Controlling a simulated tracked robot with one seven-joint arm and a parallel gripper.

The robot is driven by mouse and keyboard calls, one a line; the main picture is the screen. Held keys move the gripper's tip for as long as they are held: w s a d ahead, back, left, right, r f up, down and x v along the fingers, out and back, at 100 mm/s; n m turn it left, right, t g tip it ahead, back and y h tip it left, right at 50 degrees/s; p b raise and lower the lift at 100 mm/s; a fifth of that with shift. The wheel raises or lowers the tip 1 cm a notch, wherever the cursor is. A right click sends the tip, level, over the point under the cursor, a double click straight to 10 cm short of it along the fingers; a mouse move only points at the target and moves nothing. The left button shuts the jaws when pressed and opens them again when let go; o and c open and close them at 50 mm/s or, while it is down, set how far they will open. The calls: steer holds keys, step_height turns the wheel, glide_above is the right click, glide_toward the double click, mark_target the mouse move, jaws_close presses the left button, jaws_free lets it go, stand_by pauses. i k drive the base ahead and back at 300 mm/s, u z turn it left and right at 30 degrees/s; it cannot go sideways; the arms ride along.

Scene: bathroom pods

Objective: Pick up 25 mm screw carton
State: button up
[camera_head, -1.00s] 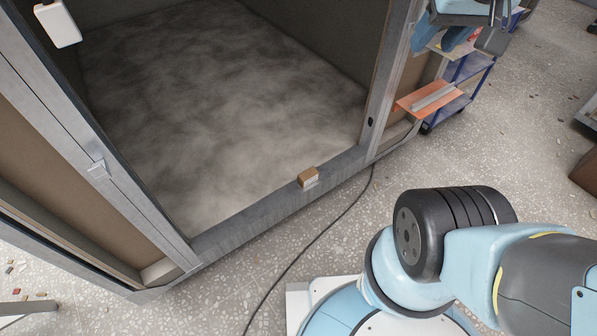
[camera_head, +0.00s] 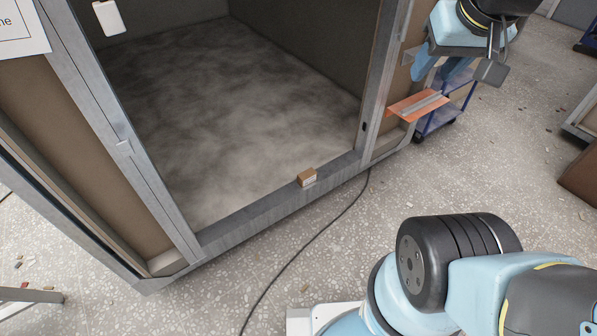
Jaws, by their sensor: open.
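A small brown carton with a pale lower front (camera_head: 307,177) sits on the grey metal sill (camera_head: 265,207) of the pod's doorway; its print is too small to read, so I cannot confirm that it is the 25 mm screw carton. My gripper (camera_head: 491,70) is at the upper right, far to the right of the carton and apart from it. It is open, and I see nothing held in it. It is partly turned away, so its fingertips are hard to make out.
A blue trolley (camera_head: 440,118) stands right of the doorway, with an orange board (camera_head: 418,105) bearing a grey strip by it. A dark cable (camera_head: 300,250) runs over the speckled floor before the sill. The pod floor (camera_head: 230,110) behind the carton is clear.

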mark_target(307, 177)
steer(key=z, duration=0.15)
steer(key=i, duration=0.9)
steer(key=u, duration=0.1)
